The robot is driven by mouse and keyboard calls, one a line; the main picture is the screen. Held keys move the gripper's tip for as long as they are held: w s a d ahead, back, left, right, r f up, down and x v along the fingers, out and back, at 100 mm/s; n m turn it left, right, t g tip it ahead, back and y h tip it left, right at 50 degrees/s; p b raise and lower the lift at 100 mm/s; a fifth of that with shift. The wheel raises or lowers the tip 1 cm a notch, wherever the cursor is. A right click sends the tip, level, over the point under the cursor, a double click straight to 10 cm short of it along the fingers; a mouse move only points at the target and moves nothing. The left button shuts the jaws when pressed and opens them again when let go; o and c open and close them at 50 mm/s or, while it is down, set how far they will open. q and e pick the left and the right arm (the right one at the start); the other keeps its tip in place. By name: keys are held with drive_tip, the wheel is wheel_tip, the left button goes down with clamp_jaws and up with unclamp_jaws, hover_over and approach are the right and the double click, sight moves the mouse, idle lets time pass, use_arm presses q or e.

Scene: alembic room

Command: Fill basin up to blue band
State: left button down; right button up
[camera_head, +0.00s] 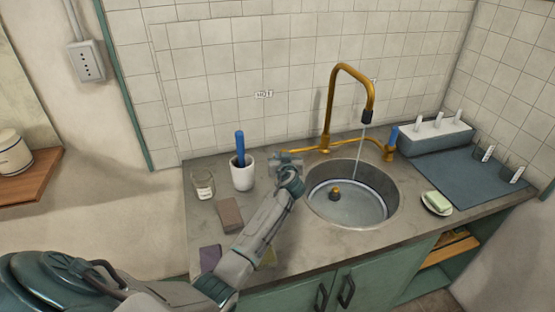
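The round metal basin (347,218) is sunk in the grey counter, with a dark bluish band (382,198) around its inner wall. A brass-topped piece (334,191) sits inside it towards the left. A thin stream of water (360,150) falls from the brass faucet (330,110) into the basin. The exact water level is hard to tell. My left gripper (285,160) is at the left end of the brass tap pipe and hides the handle there. Its fingers are too small to read. A blue tap handle (392,138) stands on the right. My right gripper is out of view.
A white cup (242,178) with a blue-handled item, a glass (203,184) and a brown block (230,214) stand left of the basin. A soap dish (436,204), a blue-grey mat (468,178) and a rack (435,136) are right of it.

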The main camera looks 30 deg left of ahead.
use_arm(q)
drive_tip(key=shift+w+a+r+g+h+p, duration=0.25)
drive_tip(key=shift+g+h+p, duration=0.25)
drive_tip(key=shift+p, duration=0.25)
drive_tip(key=shift+a+f+h, duration=0.15)
drive_tip(key=shift+f+h, duration=0.1)
drive_tip(key=shift+h, duration=0.05)
drive_tip(key=shift+f, duration=0.1)
drive_tip(key=c, duration=1.6)
unclamp_jaws()
drive_tip(key=shift+c, duration=0.2)
drive_tip(key=o, duration=0.4)
drive_tip(key=shift+w, duration=0.1)
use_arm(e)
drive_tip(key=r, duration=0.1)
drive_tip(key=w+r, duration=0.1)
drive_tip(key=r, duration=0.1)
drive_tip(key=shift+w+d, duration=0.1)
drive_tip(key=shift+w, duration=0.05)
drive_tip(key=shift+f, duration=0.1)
